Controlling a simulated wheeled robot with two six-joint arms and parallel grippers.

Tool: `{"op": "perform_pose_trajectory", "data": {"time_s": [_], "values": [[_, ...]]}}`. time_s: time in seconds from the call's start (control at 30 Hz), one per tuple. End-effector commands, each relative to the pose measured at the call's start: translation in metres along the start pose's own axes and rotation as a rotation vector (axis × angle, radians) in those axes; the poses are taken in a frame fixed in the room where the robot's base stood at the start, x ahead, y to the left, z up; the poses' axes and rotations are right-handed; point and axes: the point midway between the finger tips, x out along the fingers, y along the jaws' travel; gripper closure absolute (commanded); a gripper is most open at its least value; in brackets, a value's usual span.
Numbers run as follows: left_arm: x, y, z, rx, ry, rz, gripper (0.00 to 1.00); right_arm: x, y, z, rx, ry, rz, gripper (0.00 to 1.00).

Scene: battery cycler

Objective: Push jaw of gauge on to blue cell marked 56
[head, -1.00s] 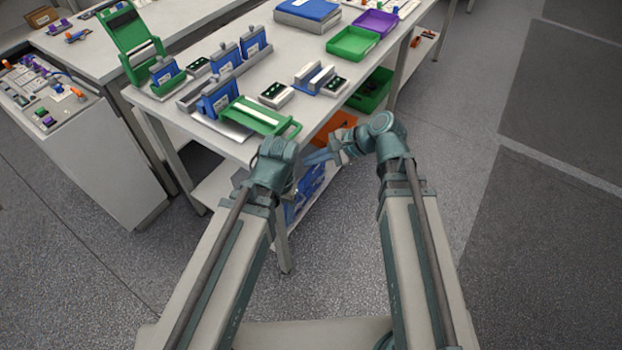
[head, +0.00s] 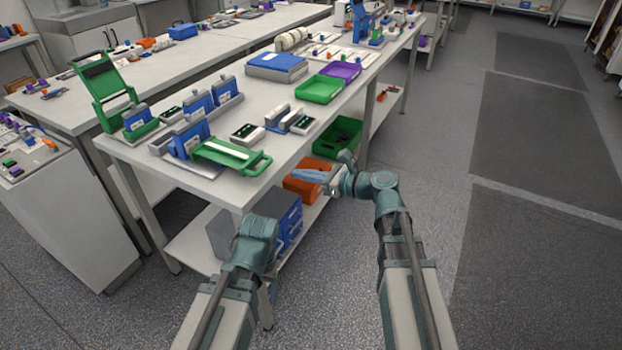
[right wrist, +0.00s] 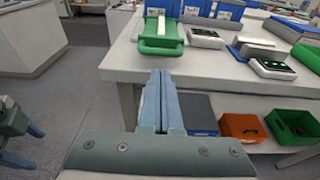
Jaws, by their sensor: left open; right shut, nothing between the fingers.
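Blue cells stand upright in holders on the bench, one at the front (head: 190,138), two behind it (head: 198,103) (head: 224,88), and one at the left in a green-based holder (head: 137,117). Their labels are too small to read, so I cannot tell which is 56. A grey block with upright jaws (head: 278,115), possibly the gauge, stands to their right; it also shows in the right wrist view (right wrist: 250,45). My right gripper (head: 300,174) is shut and empty, off the bench's front edge. My left gripper (right wrist: 35,131) is open and empty, low beside the bench, mostly hidden in the head view.
A green handled frame (head: 230,155) lies at the bench's front corner. Boxes with green dots (head: 247,133), green (head: 320,90) and purple (head: 343,70) trays and a blue-topped case (head: 277,64) share the bench. Orange (head: 306,182) and green (head: 338,138) bins sit below. The right floor is clear.

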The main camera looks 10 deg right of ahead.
Motion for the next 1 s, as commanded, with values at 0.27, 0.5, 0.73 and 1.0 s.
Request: {"op": "perform_pose_trajectory", "data": {"time_s": [0.27,0.5,0.73,1.0], "values": [[0.012,0.001,-0.001,0.000,0.000,0.000,0.30,0.056,-0.001,-0.001,-0.002,0.000,0.002,1.00],[0.016,0.002,-0.001,0.000,0.000,0.000,0.30,0.080,0.000,-0.001,-0.001,0.000,0.002,1.00],[0.017,0.002,-0.001,0.000,0.000,0.000,0.30,0.085,0.000,0.000,-0.001,0.000,0.000,1.00],[0.016,0.002,-0.001,0.000,0.000,0.000,0.30,0.086,0.000,0.000,-0.001,0.000,0.000,1.00]]}}
